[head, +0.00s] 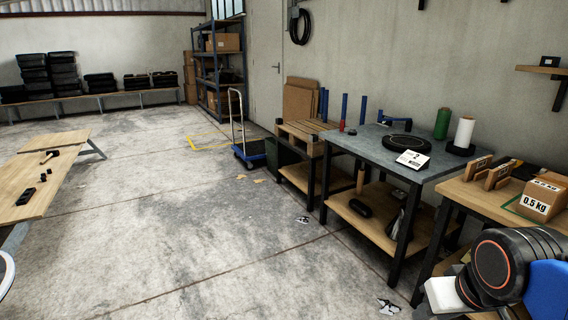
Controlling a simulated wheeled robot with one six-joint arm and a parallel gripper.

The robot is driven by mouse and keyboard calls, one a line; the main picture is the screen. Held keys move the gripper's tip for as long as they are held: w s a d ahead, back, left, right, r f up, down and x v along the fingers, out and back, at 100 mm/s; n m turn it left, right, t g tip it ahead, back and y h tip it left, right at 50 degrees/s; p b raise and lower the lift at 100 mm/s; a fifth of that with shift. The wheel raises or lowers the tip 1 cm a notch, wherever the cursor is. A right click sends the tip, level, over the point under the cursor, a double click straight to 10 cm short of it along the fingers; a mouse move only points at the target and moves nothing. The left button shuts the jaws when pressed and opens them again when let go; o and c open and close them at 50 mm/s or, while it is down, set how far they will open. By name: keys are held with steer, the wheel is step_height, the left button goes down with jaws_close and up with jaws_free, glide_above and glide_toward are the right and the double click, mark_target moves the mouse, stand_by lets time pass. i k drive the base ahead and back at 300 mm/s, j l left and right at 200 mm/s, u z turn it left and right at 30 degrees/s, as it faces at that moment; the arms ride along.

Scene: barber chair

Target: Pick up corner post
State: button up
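No part is marked as the corner post, so I cannot tell for sure which thing it is. Blue upright posts stand around the grey workbench and the pallet: one (344,107) near the bench's back left, another (363,110) to its right, and a thin pair (324,102) further back. A short pale wooden post (361,178) stands at the lower shelf below the bench. My arm's dark joint with an orange ring shows at the lower right. My gripper's fingers are not in view.
The grey workbench (378,150) bears a black disc (398,143), a label card (412,159) and green (442,123) and white (464,132) rolls. A wooden table with a 0.5 kg box (541,200) is at right. A blue trolley (248,152) stands behind. Open floor lies mid-left.

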mark_target(343, 106)
steer(key=i+j+u, duration=0.15)
steer(key=i+u, duration=0.2)
steer(key=i, duration=0.5)
steer(key=i+l+u, duration=0.1)
steer(key=i+u, duration=0.3)
steer(key=i, duration=0.5)
steer(key=i+z, duration=0.1)
steer(key=i, duration=0.35)
steer(key=i+j+z, duration=0.1)
steer(key=i, duration=0.35)
steer(key=i+j, duration=0.2)
steer(key=i, duration=0.3)
steer(key=i+z, duration=0.25)
steer(key=z, duration=0.15)
steer(key=i+j+z, duration=0.1)
steer(key=i+z, duration=0.25)
steer(key=i+j+z, duration=0.15)
steer(key=z, duration=0.25)
steer(key=i+j+z, duration=0.2)
steer(key=z, duration=0.2)
steer(key=i+j+z, duration=0.1)
steer(key=i+j, duration=0.4)
steer(key=j, duration=0.25)
steer(key=i+j+z, duration=0.15)
steer(key=j, duration=0.25)
steer(key=i, duration=0.1)
